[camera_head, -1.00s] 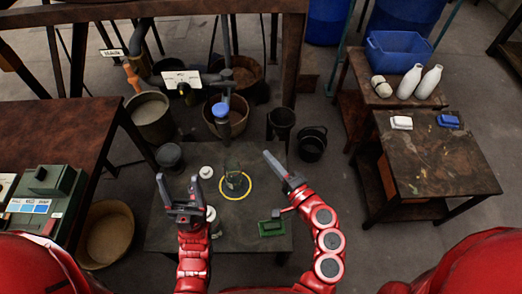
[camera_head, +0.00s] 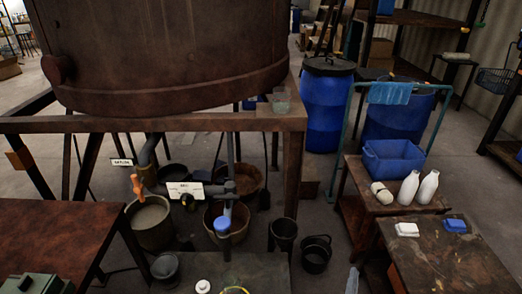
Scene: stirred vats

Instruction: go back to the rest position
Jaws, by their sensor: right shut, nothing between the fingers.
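My right gripper (camera_head: 352,279) shows only as a grey tip at the bottom edge, right of the low dark table (camera_head: 262,268). It is shut with nothing in it, and the rest of my right arm is below the frame. My left gripper is not in view. On the low table, a small white-topped thing (camera_head: 203,286) and part of a yellow ring (camera_head: 234,290) show at the bottom edge.
A big brown vat (camera_head: 170,55) stands on a frame at the back, with pipes and buckets below it. A right-hand side table (camera_head: 450,265) holds a white and a blue item. Blue barrels (camera_head: 325,110) stand behind.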

